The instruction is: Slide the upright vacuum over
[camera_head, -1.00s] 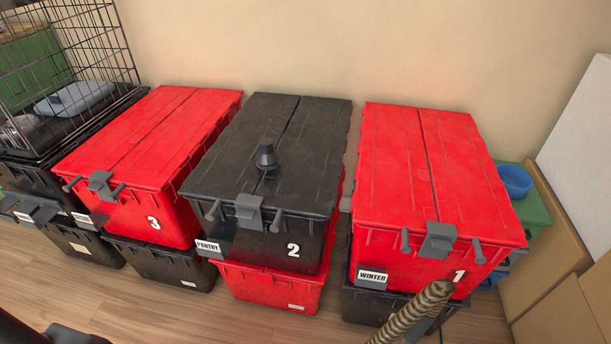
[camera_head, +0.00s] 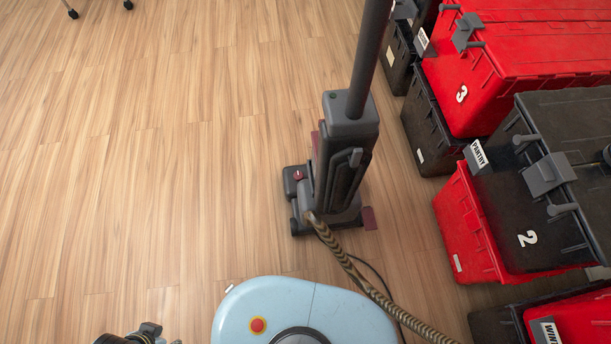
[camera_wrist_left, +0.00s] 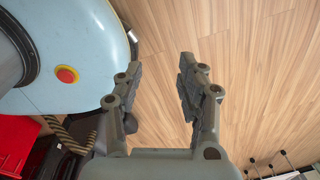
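The upright vacuum (camera_head: 347,165) stands on the wood floor in the head view, dark grey with a tall pole rising out of the top of the picture. Its floor head (camera_head: 297,180) points left. A braided tan and black hose (camera_head: 365,285) runs from its foot toward the lower right, with a thin dark cord beside it. My left gripper (camera_wrist_left: 160,68) is open and empty in the left wrist view, with bare floor beyond its fingers. Dark parts of my left arm show at the bottom left of the head view, apart from the vacuum. My right gripper is not in view.
Stacked totes stand right of the vacuum: red tote 3 (camera_head: 490,75) and black tote 2 (camera_head: 500,190) on lower totes, with another red tote (camera_head: 575,325) at bottom right. The floor (camera_head: 140,150) left of the vacuum is clear. My light blue base is below it.

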